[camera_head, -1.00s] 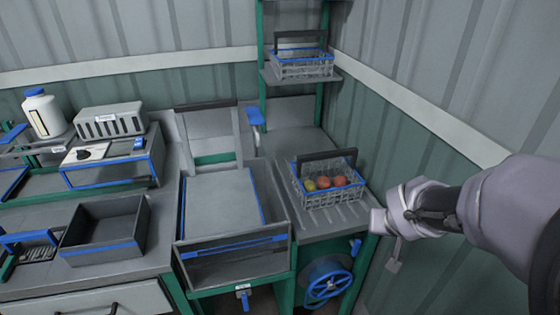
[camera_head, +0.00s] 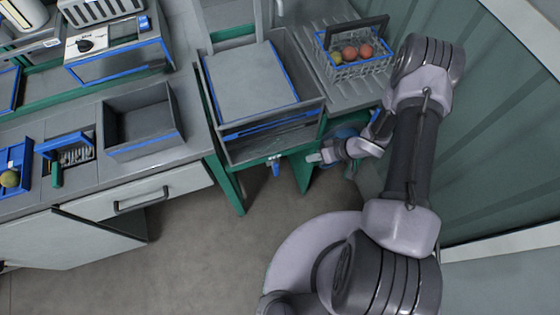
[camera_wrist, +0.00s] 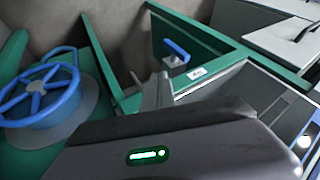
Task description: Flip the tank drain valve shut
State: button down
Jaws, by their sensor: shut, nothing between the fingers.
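The drain valve's blue lever (camera_head: 276,168) hangs below the front edge of the grey tank (camera_head: 270,147) in the head view. In the wrist view the blue lever (camera_wrist: 176,49) sits on a small grey fitting, with a white label (camera_wrist: 197,73) beside it on the green frame. My gripper (camera_head: 314,157) is shut and empty, to the right of the lever with a gap between them. In the wrist view my gripper's fingers (camera_wrist: 158,88) point toward the lever but appear apart from it. The label's writing is too small to read.
A blue handwheel (camera_wrist: 40,90) is close on the left in the wrist view. A wire basket of fruit (camera_head: 355,62) stands on the ribbed drainboard. An open cabinet door (camera_head: 60,238) juts out at the left. The floor (camera_head: 190,250) before the tank is clear.

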aim_at(276, 170)
jog(key=w+a+f+b, duration=0.1)
jog(key=a+f+b, duration=0.3)
jog(key=a+f, duration=0.4)
jog(key=shift+a+b, duration=0.4)
jog(key=shift+a, duration=0.3)
jog(key=shift+w, duration=0.2)
